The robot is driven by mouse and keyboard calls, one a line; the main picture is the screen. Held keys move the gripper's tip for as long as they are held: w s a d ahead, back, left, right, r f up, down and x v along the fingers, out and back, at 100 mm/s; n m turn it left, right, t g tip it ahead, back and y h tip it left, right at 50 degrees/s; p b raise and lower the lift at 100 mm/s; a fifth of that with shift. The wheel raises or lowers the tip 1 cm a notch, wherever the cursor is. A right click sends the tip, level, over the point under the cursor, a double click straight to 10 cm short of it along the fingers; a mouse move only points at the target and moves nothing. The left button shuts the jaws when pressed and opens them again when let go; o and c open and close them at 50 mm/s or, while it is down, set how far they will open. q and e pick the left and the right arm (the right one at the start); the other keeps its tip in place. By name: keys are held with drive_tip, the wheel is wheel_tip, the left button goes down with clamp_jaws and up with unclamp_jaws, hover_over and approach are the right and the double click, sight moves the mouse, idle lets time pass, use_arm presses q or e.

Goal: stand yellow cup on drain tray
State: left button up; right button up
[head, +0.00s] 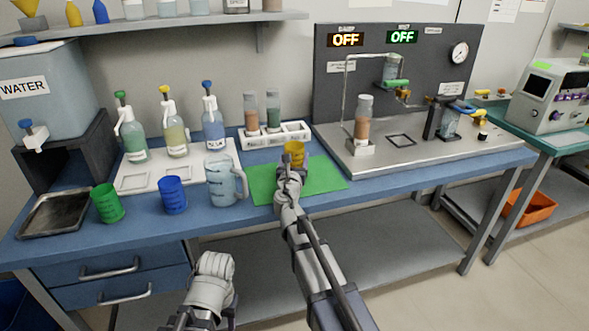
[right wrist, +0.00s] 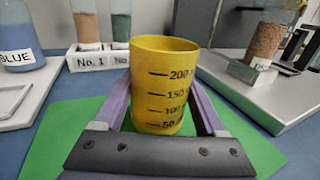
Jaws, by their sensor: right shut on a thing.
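The yellow cup (head: 294,149) is upright over the green mat (head: 325,174). In the right wrist view the yellow cup (right wrist: 163,85) has printed volume marks and stands between the fingers. My right gripper (head: 291,166) is shut on it. I cannot tell whether the cup's base touches the mat. A dark, shallow metal tray (head: 28,225), likely the drain tray, lies at the left end of the blue bench. My left gripper (head: 214,275) is low in front of the bench, and its fingers are not clear.
A green cup (head: 107,204), a blue cup (head: 173,195) and a clear jug (head: 226,182) stand between the mat and the tray. Pump bottles (head: 176,130) stand behind them on a white board. A vial rack (head: 275,136) is behind the mat, and a metal apparatus (head: 430,145) stands right.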

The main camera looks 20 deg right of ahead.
drive_tip(key=shift+f+b, duration=0.45)
drive_tip(key=shift+f, duration=0.5)
drive_tip(key=shift+f, duration=0.15)
drive_tip(key=o, duration=1.5)
drive_tip(key=v, duration=1.2)
